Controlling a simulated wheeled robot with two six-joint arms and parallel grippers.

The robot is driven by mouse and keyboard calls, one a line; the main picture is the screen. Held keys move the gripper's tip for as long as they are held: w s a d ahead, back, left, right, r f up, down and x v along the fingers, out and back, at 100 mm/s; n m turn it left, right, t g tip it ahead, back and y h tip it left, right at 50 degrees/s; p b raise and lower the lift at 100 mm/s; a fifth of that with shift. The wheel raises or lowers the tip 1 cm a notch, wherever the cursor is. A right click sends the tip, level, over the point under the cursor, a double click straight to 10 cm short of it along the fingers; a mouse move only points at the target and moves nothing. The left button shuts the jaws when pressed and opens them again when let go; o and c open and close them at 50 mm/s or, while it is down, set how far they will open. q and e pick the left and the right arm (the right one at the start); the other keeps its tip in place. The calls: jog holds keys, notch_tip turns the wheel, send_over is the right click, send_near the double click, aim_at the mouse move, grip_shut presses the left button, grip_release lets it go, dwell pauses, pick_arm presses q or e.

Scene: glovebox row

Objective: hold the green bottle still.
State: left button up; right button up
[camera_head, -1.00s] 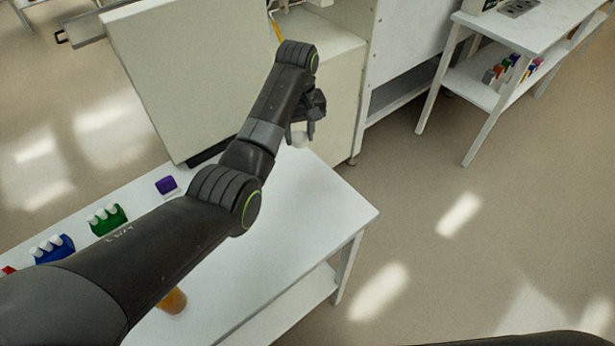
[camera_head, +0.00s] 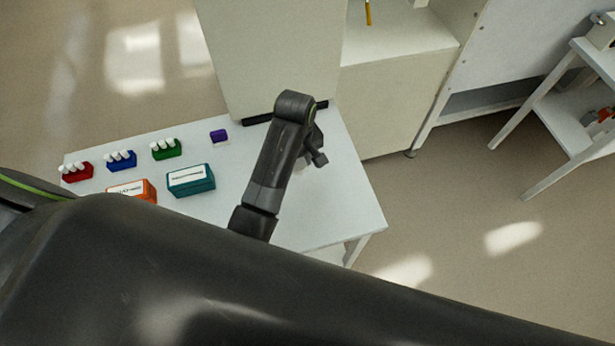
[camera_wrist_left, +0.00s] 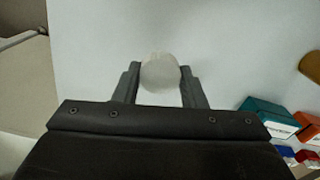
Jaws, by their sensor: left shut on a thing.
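My left gripper (camera_head: 315,158) is over the right part of the white table. In the left wrist view the left gripper (camera_wrist_left: 160,78) is shut, with a round whitish top (camera_wrist_left: 160,70) between its two fingers. I take this for the top of the green bottle; its body is hidden beneath, and no green shows on it. I cannot tell whether it touches the table. In the head view my gripper and arm mostly hide it. My right gripper is not in view.
A purple block (camera_head: 219,137), a teal box (camera_head: 190,180) and an orange box (camera_head: 143,188) are also there. A cream panel (camera_head: 270,50) rises behind.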

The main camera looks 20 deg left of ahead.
pick_arm(q)
jog(key=shift+s+a+f, duration=0.15)
jog(key=shift+s, duration=0.15)
jog(key=p, duration=0.1)
send_over(298, 187)
notch_tip(298, 187, down, 5)
jog(key=shift+f, duration=0.1)
jog(key=shift+f+p, duration=0.4)
jog(key=shift+f, duration=1.85)
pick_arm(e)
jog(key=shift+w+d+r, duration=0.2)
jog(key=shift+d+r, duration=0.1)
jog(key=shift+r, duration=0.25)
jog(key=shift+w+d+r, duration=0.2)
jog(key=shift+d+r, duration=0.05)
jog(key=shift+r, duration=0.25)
pick_arm(q)
jog(key=shift+f, duration=0.1)
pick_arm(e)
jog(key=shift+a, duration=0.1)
pick_arm(q)
jog(key=o, duration=1.1)
